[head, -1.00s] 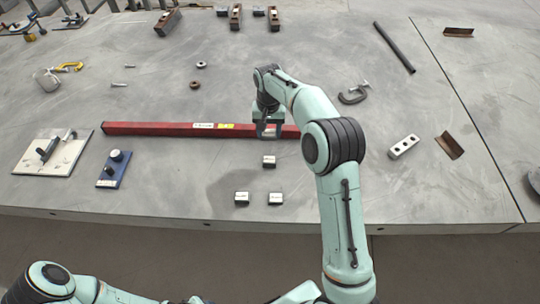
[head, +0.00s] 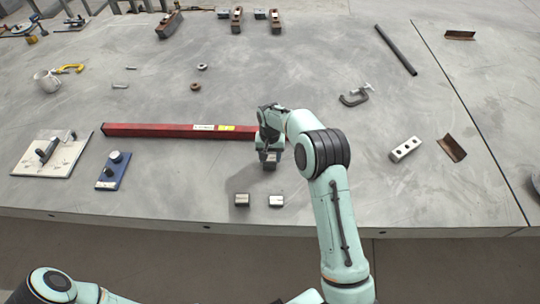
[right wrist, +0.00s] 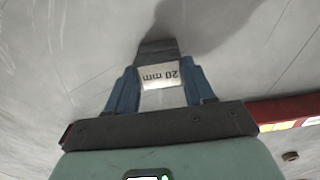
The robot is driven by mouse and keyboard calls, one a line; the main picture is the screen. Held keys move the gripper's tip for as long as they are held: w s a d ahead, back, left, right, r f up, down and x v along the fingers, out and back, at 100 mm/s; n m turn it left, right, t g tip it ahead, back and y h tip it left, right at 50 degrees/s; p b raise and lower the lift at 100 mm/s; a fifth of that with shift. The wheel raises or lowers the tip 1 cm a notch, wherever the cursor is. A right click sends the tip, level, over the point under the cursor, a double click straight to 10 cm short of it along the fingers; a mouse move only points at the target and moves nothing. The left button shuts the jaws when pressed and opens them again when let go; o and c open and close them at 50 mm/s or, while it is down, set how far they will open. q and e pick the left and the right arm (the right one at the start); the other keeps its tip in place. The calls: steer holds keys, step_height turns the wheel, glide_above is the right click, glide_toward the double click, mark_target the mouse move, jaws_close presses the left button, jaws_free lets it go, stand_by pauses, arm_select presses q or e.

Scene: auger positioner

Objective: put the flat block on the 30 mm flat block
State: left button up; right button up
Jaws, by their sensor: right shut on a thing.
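My right gripper (head: 269,163) points down over the table, behind two small flat blocks. In the right wrist view its blue fingers (right wrist: 160,95) are shut on a flat block (right wrist: 160,77) with a pale top marked "20 mm", which reads upside down. I cannot tell whether this block still touches the table. Two pale-topped blocks, the left one (head: 242,200) and the right one (head: 276,201), stand side by side nearer the front edge. Their marks are too small to read, so I cannot tell which is 30 mm. My left gripper is not in view.
A long red bar (head: 165,130) lies behind and left of my right gripper. A blue block with a black knob (head: 114,170) and a pale plate (head: 30,168) are on the left. A holed metal block (head: 405,149) and a clamp (head: 355,96) are on the right.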

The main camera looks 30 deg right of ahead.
mark_target(270, 158)
steer(key=shift+f, duration=0.1)
steer(key=o, duration=1.3)
step_height(270, 158, up, 12)
steer(key=shift+r+p, duration=0.15)
steer(key=shift+p, duration=0.3)
